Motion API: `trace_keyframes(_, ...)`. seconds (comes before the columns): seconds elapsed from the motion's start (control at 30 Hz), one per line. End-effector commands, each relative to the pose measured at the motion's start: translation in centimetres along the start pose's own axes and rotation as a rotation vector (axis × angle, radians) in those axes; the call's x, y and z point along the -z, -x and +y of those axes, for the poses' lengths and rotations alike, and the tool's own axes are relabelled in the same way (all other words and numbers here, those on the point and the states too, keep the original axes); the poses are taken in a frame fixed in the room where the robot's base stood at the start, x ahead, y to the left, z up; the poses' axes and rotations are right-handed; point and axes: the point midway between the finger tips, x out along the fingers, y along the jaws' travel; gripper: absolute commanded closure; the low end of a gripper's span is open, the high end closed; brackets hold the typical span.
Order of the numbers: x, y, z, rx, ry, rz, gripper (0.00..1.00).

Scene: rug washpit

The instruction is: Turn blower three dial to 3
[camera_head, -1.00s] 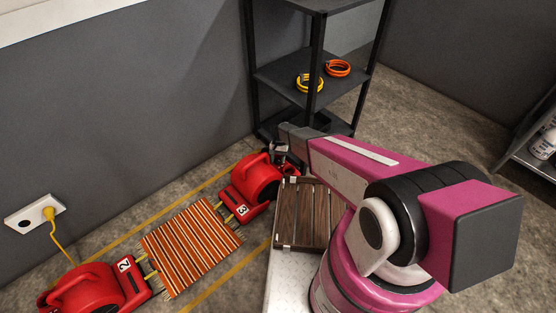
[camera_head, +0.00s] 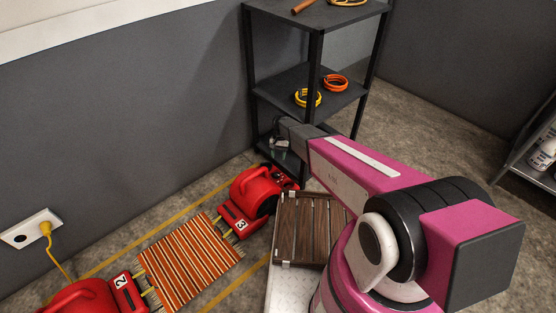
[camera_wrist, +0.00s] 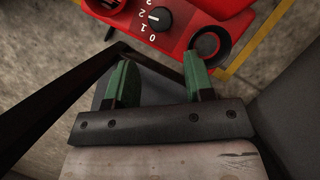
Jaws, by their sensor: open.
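Blower three (camera_head: 250,192) is the red blower with the "3" label, on the floor by the wall at the end of the striped rug. Its control panel with a dark dial (camera_wrist: 159,18) shows at the top of the wrist view. The numbers 0, 1, 2 and 3 curve around the dial's left side. A white mark on the dial points left, roughly between 1 and 2; I cannot tell exactly. My gripper (camera_wrist: 160,78) is open and empty, its green-padded fingers apart and short of the dial. In the head view my gripper (camera_head: 278,143) is small and dark beyond the blower.
A black shelf rack (camera_head: 318,98) with coiled hoses stands close behind my gripper. A slatted wooden deck (camera_head: 310,228) lies near my arm. The striped rug (camera_head: 188,262) lies between blower three and blower two (camera_head: 88,297).

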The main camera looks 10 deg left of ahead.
Motion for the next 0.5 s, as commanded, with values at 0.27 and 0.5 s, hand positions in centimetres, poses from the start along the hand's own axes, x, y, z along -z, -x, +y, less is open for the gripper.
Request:
trace_keyframes(0.27,0.0,0.0,0.0,0.0,0.002,0.001,0.49)
trace_keyframes(0.5,-1.1,-0.4,0.1,-0.011,0.173,0.063,0.49)
